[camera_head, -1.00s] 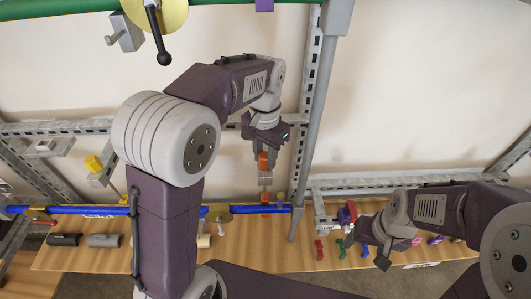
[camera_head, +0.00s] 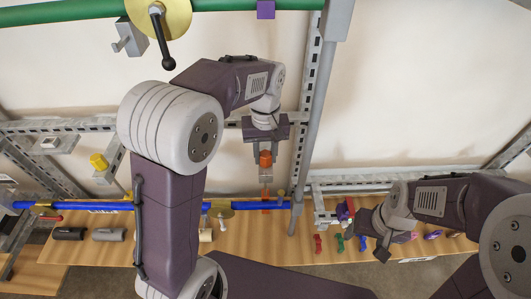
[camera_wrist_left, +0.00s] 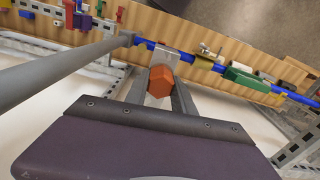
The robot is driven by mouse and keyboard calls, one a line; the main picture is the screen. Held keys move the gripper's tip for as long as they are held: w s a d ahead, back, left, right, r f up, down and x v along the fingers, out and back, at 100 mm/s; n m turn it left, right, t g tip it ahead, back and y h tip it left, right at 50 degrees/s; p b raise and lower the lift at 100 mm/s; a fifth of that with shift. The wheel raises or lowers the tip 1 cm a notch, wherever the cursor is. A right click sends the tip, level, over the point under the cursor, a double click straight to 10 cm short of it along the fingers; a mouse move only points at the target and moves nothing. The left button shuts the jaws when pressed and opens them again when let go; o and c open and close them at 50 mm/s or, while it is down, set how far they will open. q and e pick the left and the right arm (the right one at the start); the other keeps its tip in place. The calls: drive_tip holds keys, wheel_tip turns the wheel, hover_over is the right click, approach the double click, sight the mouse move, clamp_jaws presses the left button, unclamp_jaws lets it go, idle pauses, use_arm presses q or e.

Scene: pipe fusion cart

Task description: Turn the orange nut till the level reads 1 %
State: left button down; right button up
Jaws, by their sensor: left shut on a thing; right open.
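The orange nut (camera_head: 265,157) sits on a grey block above the blue pipe. It also shows in the left wrist view (camera_wrist_left: 160,82) as a hexagonal orange end between the fingers. My left gripper (camera_head: 265,153) points down and is shut on the nut, one finger on each side. My right gripper (camera_head: 378,250) is open and empty, low at the right in front of the wooden shelf. I cannot make out a level reading in either view.
A blue pipe (camera_head: 262,208) runs along the wooden shelf (camera_head: 280,240), which carries several small coloured parts and grey cylinders. A grey upright post (camera_head: 318,110) stands close right of my left gripper. A green pipe (camera_head: 220,5) crosses the top.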

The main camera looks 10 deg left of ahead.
sight(265, 154)
use_arm(q)
drive_tip(key=shift+s+f+n, duration=0.15)
drive_tip(key=shift+n, duration=0.25)
drive_tip(key=c, duration=1.1)
unclamp_jaws()
drive_tip(key=shift+o, duration=0.2)
wheel_tip(265, 154, up, 8)
drive_tip(key=shift+f+b, duration=0.15)
drive_tip(key=shift+b, duration=0.25)
